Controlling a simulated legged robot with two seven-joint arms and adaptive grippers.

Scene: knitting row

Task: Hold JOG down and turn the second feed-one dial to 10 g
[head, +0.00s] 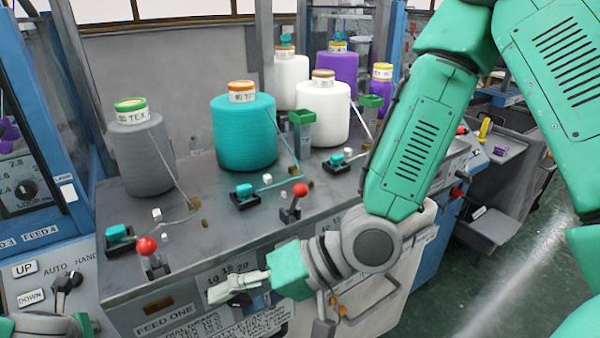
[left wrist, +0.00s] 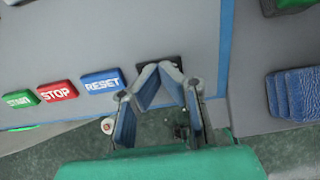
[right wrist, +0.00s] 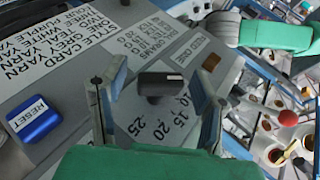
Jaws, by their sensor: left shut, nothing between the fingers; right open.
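A black dial (right wrist: 160,85) with a small pale mark sits on a grey panel in the right wrist view, beside the numbers 10, 15, 20 and 25. Its exact pointing is unclear. My right gripper (right wrist: 158,76) is open, with one finger on each side of the dial; contact cannot be told. In the head view the right gripper (head: 238,290) hides most of the dial, by the FEED ONE label (head: 165,318). My left gripper (left wrist: 172,70) is shut and empty, its tips over a dark square button (left wrist: 155,75) beside RESET. The button's label is hidden; whether it is pressed cannot be told.
START (left wrist: 21,99), STOP (left wrist: 57,91) and RESET (left wrist: 101,82) buttons line the left panel. Red-knobbed levers (head: 146,246) rise from the deck near the right gripper. Grey (head: 140,155) and teal (head: 244,135) yarn cones stand behind.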

